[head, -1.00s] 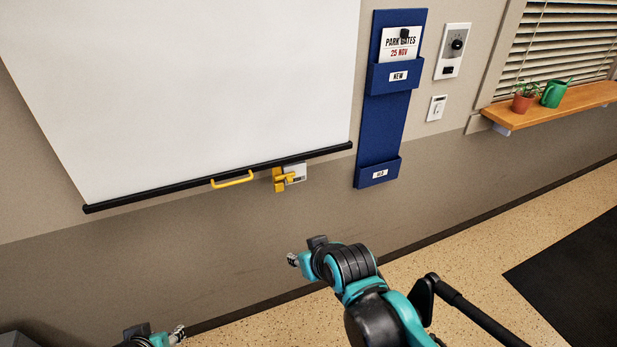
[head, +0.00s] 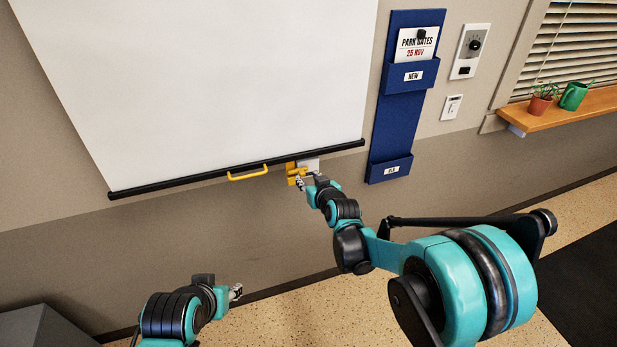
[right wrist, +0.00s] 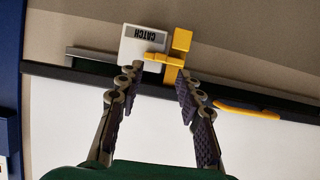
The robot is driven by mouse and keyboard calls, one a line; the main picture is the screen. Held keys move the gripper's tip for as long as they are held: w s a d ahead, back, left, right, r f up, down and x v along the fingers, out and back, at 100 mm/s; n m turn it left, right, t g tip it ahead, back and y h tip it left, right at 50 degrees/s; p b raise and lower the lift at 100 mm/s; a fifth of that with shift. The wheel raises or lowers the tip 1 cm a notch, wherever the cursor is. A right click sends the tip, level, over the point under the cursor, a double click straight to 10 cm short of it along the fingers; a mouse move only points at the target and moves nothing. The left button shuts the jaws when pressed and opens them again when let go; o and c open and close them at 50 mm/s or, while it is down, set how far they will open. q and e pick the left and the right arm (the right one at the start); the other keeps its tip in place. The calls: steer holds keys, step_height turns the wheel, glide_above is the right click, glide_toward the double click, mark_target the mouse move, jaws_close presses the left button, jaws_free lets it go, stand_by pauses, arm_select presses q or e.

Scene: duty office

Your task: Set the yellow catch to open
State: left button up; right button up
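The yellow catch (head: 295,172) sits on a grey-white wall plate (head: 309,164) just under the screen's black bottom bar. In the right wrist view the yellow catch (right wrist: 174,56) shows beside the plate (right wrist: 142,44) marked CATCH. My right gripper (head: 306,180) is close to the catch in the head view. In the right wrist view my right gripper (right wrist: 158,82) is open, its fingers apart on either side of the catch's inner arm, with nothing held. My left gripper (head: 236,292) is low near the floor, away from the wall; its fingers are too small to read.
The white screen (head: 220,80) has a black bar (head: 205,179) and a yellow handle (head: 248,173) left of the catch. A blue pocket holder (head: 398,115) hangs to the right. A wall dial (head: 471,48) and a shelf with a plant (head: 541,98) are farther right.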

mark_target(302, 173)
steer(key=b+x, duration=0.1)
steer(key=x, duration=0.3)
steer(key=shift+w+f, duration=0.1)
steer(key=shift+w, duration=0.1)
jaws_close()
